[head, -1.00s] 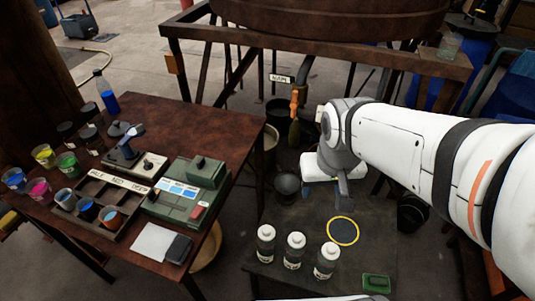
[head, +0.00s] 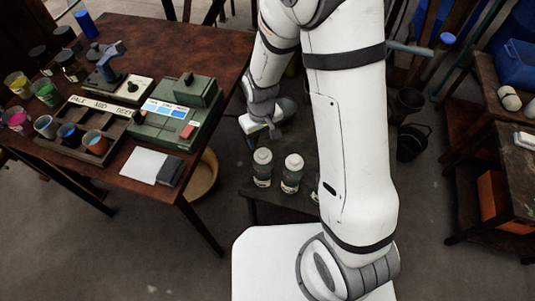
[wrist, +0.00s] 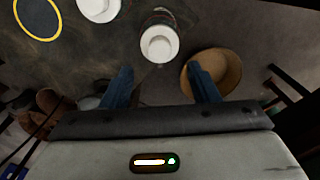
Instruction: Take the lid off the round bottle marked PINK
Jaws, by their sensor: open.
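Two clear round bottles with white lids, the left bottle (head: 262,170) and the middle bottle (head: 292,174), stand upright on the low dark table. A third is mostly hidden behind my arm. Their labels are too small to read, so I cannot tell which is marked PINK. My gripper (head: 252,136) is just behind and left of the left bottle, its fingers partly hidden. In the wrist view my gripper (wrist: 160,76) is open and empty. A white bottle lid (wrist: 159,43) lies just beyond the fingertips, between their lines; another lid (wrist: 99,8) is at the top edge.
The brown bench (head: 140,185) at left carries paint cups, a sorting tray (head: 85,140) and a green device (head: 165,120). A tan bowl (wrist: 225,80) sits below, beside the right finger. A yellow-ringed disc (wrist: 38,18) lies on the low table. A dark bucket (head: 412,142) stands right.

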